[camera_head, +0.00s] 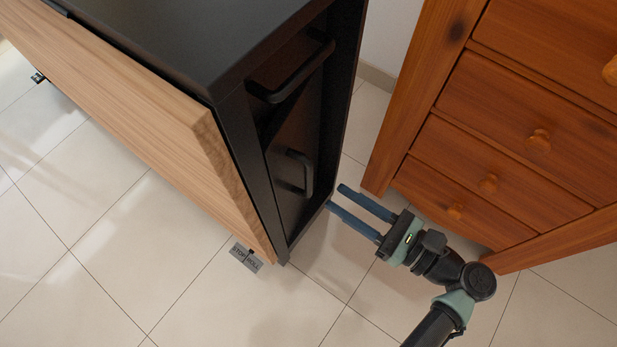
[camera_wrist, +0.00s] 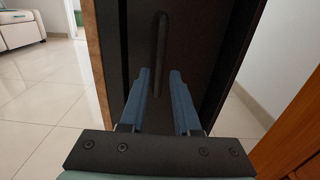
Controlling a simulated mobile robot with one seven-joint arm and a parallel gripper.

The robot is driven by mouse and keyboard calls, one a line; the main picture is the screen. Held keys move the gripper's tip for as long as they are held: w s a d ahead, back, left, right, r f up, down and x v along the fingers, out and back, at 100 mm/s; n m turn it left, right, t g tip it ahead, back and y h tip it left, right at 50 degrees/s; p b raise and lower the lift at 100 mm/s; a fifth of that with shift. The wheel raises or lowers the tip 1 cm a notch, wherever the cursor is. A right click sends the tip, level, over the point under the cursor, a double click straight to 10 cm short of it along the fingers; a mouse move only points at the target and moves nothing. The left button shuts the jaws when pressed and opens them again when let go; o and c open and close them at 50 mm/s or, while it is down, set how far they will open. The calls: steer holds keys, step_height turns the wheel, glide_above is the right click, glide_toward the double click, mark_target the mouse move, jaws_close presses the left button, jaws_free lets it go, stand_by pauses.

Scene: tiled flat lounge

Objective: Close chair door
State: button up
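No chair shows in either view. A black cabinet (camera_head: 185,35) has a light wood panel (camera_head: 130,105) on its long side, leaning outward at a slant from the black frame. Its narrow end is recessed, with an upper black bar handle (camera_head: 290,78) and a lower one (camera_head: 305,172). My gripper (camera_head: 338,197) is at the low right of this end, its two blue fingers apart and pointing at it. In the wrist view, my gripper (camera_wrist: 159,78) is open and empty, facing a black vertical handle (camera_wrist: 159,45) that appears beyond the fingertips. Contact cannot be told.
An orange wooden drawer chest (camera_head: 500,140) with round knobs stands close on the right of my gripper. A small grey tag (camera_head: 246,257) lies by the panel's lower corner. Tiled floor (camera_head: 90,240) is free at the left. A pale sofa (camera_wrist: 22,30) stands far off.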

mark_target(312, 181)
steer(key=b+x, duration=0.2)
steer(key=x, duration=0.4)
steer(key=shift+w+a+f+b, duration=0.1)
steer(key=shift+a+f+b, duration=0.1)
steer(key=shift+b, duration=0.15)
steer(key=shift+w+a+r, duration=0.2)
steer(key=shift+w+a, duration=0.25)
steer(key=shift+a, duration=0.1)
steer(key=shift+c, duration=0.3)
jaws_close()
